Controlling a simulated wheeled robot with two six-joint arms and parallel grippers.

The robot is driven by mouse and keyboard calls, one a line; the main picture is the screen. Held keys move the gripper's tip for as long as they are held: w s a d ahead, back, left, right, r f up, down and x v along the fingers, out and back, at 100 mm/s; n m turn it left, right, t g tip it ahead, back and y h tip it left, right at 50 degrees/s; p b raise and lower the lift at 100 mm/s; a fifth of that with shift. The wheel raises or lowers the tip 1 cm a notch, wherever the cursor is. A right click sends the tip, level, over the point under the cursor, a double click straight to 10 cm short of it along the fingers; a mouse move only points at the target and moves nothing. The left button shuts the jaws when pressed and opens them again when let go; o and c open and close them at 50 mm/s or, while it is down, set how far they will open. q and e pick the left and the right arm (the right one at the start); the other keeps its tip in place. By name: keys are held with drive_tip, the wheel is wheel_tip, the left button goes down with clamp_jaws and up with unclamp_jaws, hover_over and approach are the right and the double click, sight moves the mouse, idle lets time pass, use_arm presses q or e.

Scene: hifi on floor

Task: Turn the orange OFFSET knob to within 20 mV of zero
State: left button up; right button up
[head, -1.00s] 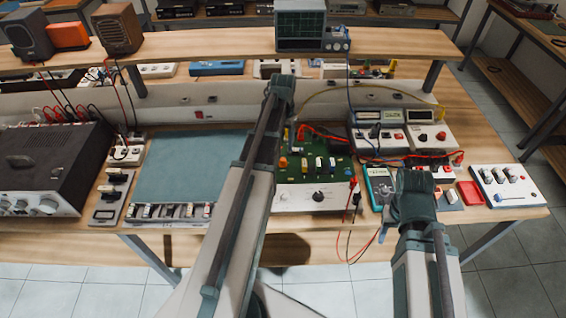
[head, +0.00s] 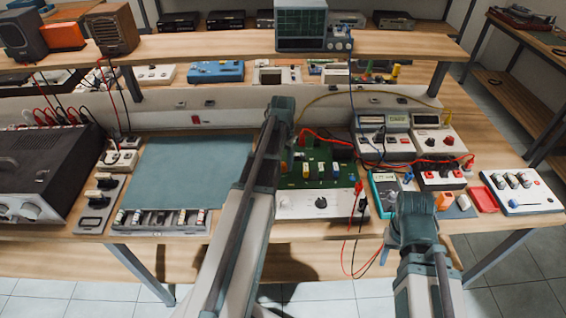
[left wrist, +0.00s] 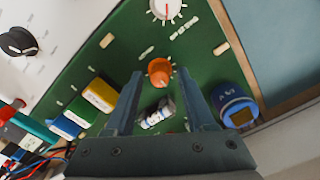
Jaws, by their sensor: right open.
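The orange knob (left wrist: 160,72) stands on the green circuit board (left wrist: 130,50) in the left wrist view. My left gripper (left wrist: 165,80) is open, its two fingers to either side of the knob's line; I cannot tell whether they reach its height. In the head view my left gripper (head: 280,108) hangs over the board (head: 325,172) and its arm hides part of it. A teal multimeter (head: 379,190) lies right of the board; its reading is too small to make out. My right gripper (head: 411,200) is open and empty beside the multimeter, partly covering it.
A white knob with a red pointer (left wrist: 166,8), a blue trimmer (left wrist: 236,108) and a yellow component (left wrist: 101,95) surround the orange knob. Red and black leads (head: 355,225) hang off the bench's front edge. A blue-grey mat (head: 190,170) lies clear to the left.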

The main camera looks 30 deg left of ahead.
use_arm(q)
clamp_jaws()
drive_tip(key=n, duration=0.3)
drive_tip(key=shift+n, duration=0.3)
drive_tip(key=shift+o, duration=0.9)
unclamp_jaws()
